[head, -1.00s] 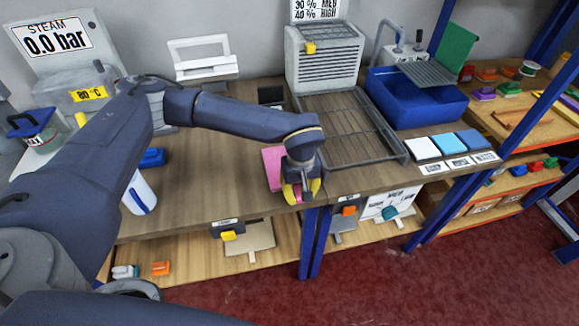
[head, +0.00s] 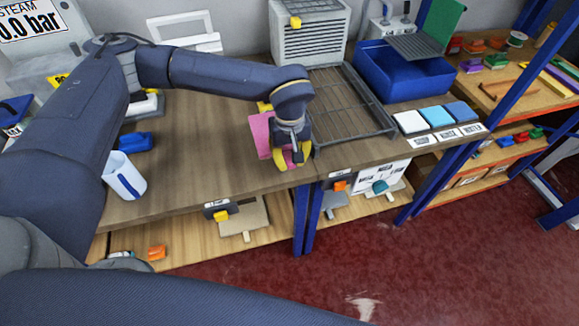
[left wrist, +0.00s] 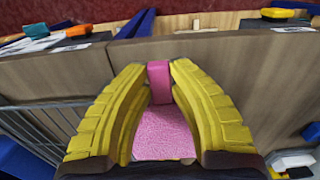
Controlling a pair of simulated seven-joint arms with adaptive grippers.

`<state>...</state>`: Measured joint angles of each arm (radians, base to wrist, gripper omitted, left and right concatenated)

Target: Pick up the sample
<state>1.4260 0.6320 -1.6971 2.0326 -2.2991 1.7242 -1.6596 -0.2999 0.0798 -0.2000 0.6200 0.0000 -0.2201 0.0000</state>
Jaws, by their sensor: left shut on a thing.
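The sample is a pink piece (head: 261,132) at the front edge of the wooden bench in the head view, left of the wire rack. In the left wrist view the pink sample (left wrist: 164,132) shows as a speckled pink face with a narrower pink strip (left wrist: 159,80) beyond it. My left gripper (head: 293,160) has yellow fingers that are closed on the sample near the bench's front edge. In the left wrist view the fingers (left wrist: 158,88) lie on both sides of the pink strip. Whether the sample touches the bench is hard to tell. My right gripper is not in view.
A wire rack (head: 345,105) lies just right of the gripper, before a grey heater box (head: 308,38). A blue basin (head: 402,75) and three coloured pads (head: 436,116) are farther right. A white-and-blue cup (head: 125,176) stands at left. The middle bench surface (head: 205,140) is clear.

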